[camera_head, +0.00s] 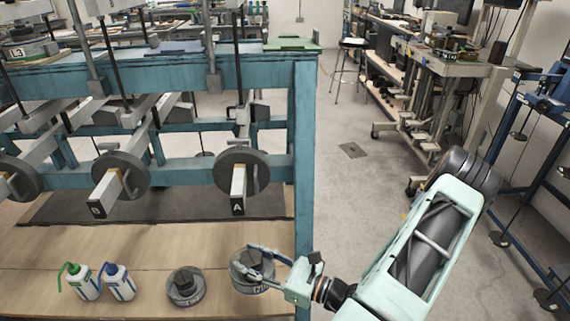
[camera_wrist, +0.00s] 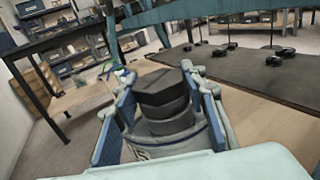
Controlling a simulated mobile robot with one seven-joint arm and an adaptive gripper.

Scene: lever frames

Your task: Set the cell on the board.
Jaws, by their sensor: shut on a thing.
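My gripper (camera_head: 254,262) is shut on a round grey cell (camera_head: 250,287) with a dark block on top and a partly readable label. In the wrist view, the two fingers (camera_wrist: 158,72) close around the cell's dark upper part (camera_wrist: 163,97), and its lower part is partly hidden. The held cell is over the right end of the wooden bench top (camera_head: 130,245); I cannot tell whether it touches the wood. A dark flat board (camera_head: 150,207) lies farther back under the levers, and the held cell is apart from it.
A similar round cell (camera_head: 186,288) stands just left of the held one. Green-capped (camera_head: 82,283) and blue-capped (camera_head: 117,283) bottles stand farther left. Levers marked A (camera_head: 238,190) and B (camera_head: 107,193) project above the bench. A teal post (camera_head: 304,150) rises at its right.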

